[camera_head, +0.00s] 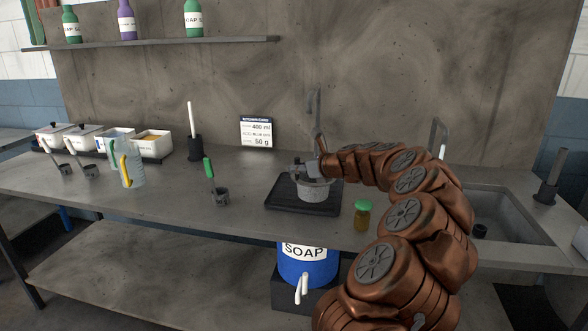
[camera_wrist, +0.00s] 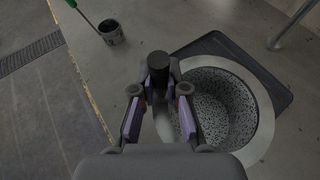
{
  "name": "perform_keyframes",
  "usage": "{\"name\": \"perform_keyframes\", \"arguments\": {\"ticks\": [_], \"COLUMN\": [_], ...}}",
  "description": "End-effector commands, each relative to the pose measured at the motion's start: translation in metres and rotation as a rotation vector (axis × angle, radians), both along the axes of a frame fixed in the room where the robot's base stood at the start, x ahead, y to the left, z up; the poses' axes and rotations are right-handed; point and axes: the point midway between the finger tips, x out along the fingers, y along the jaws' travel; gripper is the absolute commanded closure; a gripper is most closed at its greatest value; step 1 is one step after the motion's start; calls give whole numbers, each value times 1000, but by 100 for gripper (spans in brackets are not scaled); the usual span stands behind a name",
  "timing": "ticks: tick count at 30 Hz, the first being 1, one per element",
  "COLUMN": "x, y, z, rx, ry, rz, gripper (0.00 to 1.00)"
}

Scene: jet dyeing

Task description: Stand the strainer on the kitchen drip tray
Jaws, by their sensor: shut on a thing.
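The strainer (camera_head: 315,191) is a grey speckled, round, open-topped cup, upright at the black drip tray (camera_head: 284,205). In the wrist view its bowl (camera_wrist: 226,112) is on the right, with the tray (camera_wrist: 262,83) around and behind it. The head view shows its base within the tray's outline; whether it touches the tray I cannot tell for sure. My gripper (camera_head: 302,169) is at its upper left side. In the wrist view my gripper (camera_wrist: 158,92) is shut on the strainer's dark handle (camera_wrist: 157,66), and the fingers partly hide the near rim.
A small jar with a green lid (camera_head: 362,216) stands just right of the tray. A green-handled ladle cup (camera_head: 221,197) stands to the left. A thin tap (camera_head: 316,110) rises behind the tray. A sink (camera_head: 480,215) is at the right.

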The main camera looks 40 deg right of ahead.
Motion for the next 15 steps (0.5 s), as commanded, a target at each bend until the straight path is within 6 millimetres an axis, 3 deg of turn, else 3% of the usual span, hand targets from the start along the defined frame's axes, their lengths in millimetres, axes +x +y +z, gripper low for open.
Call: {"name": "perform_keyframes", "arguments": {"ticks": [15], "x": [51], "y": [-37], "z": [-5], "rx": [-3], "ry": [1], "rz": [-6], "gripper": [100]}}
